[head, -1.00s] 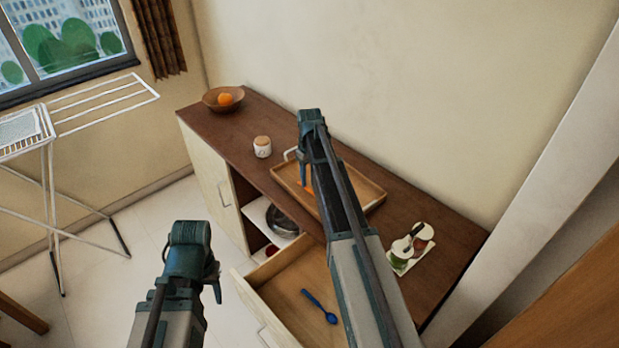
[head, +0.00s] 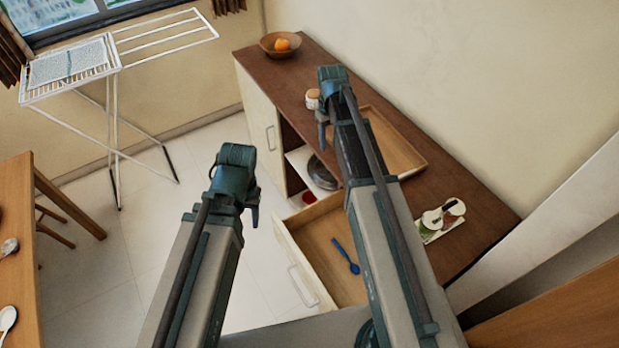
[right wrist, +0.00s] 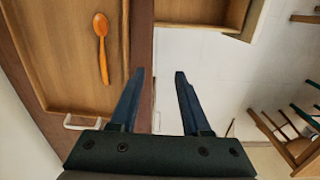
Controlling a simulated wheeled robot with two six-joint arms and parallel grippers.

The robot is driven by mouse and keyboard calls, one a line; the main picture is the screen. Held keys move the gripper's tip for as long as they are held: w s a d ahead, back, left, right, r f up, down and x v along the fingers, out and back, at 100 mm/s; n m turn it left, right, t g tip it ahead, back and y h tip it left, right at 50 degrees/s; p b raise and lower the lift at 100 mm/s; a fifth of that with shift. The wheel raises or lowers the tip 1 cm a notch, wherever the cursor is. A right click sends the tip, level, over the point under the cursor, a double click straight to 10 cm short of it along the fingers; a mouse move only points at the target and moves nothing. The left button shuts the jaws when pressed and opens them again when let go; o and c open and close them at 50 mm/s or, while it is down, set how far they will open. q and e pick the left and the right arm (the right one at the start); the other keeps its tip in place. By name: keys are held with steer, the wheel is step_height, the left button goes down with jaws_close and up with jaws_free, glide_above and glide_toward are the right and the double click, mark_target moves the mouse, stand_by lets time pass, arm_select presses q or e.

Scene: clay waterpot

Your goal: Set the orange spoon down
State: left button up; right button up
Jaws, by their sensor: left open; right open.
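The orange spoon (right wrist: 101,45) lies in the wooden tray (right wrist: 60,60), seen in the right wrist view. The tray (head: 385,140) is on the brown cabinet top in the head view, where my right arm hides the spoon. My right gripper (right wrist: 159,75) is open and empty, apart from the spoon and to its right, beyond the tray's edge. In the head view my right gripper (head: 322,125) is near the cabinet's front edge. My left gripper (head: 252,205) is open and empty, in front of the cabinet.
An open drawer (head: 318,230) with a blue spoon (head: 345,256) juts out below. A jar (head: 312,99), a bowl (head: 264,42) with an orange, and a white condiment rack (head: 440,226) stand on the cabinet. A drying rack (head: 115,140) and table (head: 18,240) are at left.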

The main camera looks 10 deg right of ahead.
steer(key=s+a, duration=0.8)
steer(key=s, duration=0.3)
steer(key=s+a, duration=0.7)
steer(key=s, duration=0.4)
steer(key=shift+a+n+h, duration=0.3)
steer(key=shift+a+h, duration=0.1)
steer(key=shift+s+r, duration=0.1)
step_height(320, 180, down, 2)
steer(key=shift+f+b, duration=0.2)
steer(key=shift+b, duration=1)
